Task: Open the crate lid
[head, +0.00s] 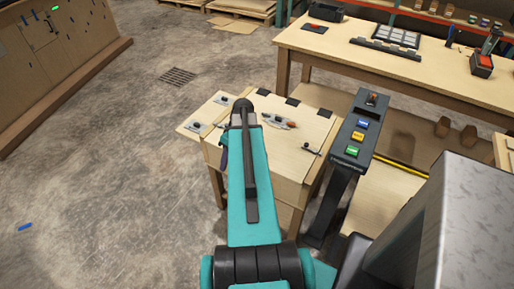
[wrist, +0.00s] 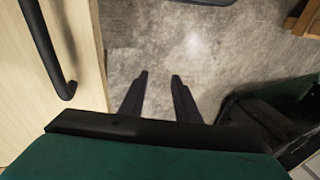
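The pale wooden crate (head: 285,168) stands in the middle of the head view with its lid (head: 312,131) lying flat, apparently shut. Black hinge-like pieces (head: 292,101) line its far edge. My teal arm crosses in front and hides part of the top; my gripper cannot be made out in the head view. In the wrist view my gripper (wrist: 160,76) has its two dark fingers apart, with only floor between them. A black bar handle (wrist: 48,50) on a pale wood panel (wrist: 22,100) is to their left, apart from the fingers. I cannot tell which crate face this is.
A black console (head: 354,150) with blue, orange and green buttons and a red switch stands right of the crate. A long workbench (head: 400,68) is behind, a wooden board (head: 60,75) at far left. The concrete floor (head: 120,170) at left is mostly clear.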

